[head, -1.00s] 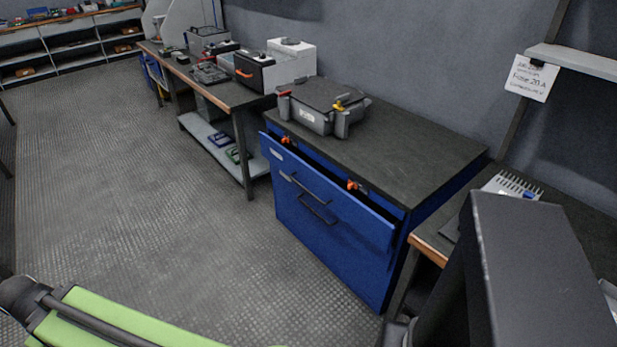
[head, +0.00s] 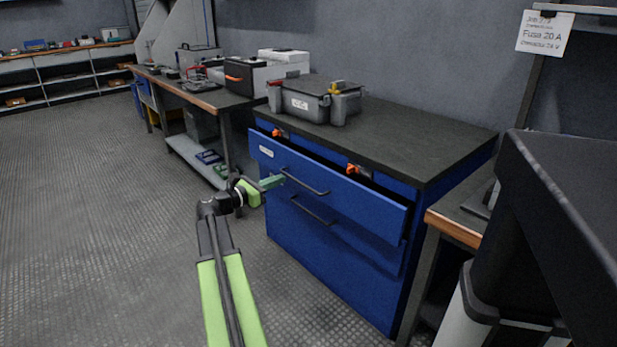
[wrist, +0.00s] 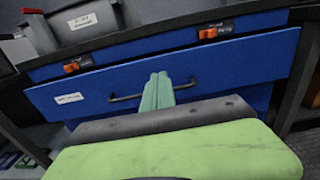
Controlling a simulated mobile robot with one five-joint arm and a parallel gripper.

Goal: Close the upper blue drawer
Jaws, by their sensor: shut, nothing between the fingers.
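The upper blue drawer (head: 345,196) of the blue cabinet is partly open, with a dark gap behind the top of its front. Its dark bar handle (head: 306,183) runs across the front and also shows in the wrist view (wrist: 188,90). My gripper (head: 281,177) is shut and empty, with its pale green fingers pointing at the drawer front near the handle's left end. In the wrist view, the closed fingertips (wrist: 158,78) overlap the handle and drawer front (wrist: 235,66). I cannot tell whether they touch.
A lower drawer with its own handle (head: 313,211) is beneath. A grey case (head: 310,99) stands on the dark cabinet top (head: 410,140). Orange latches (head: 358,169) show behind the open drawer. A workbench (head: 210,97) stands at left. The floor (head: 110,220) at left is clear.

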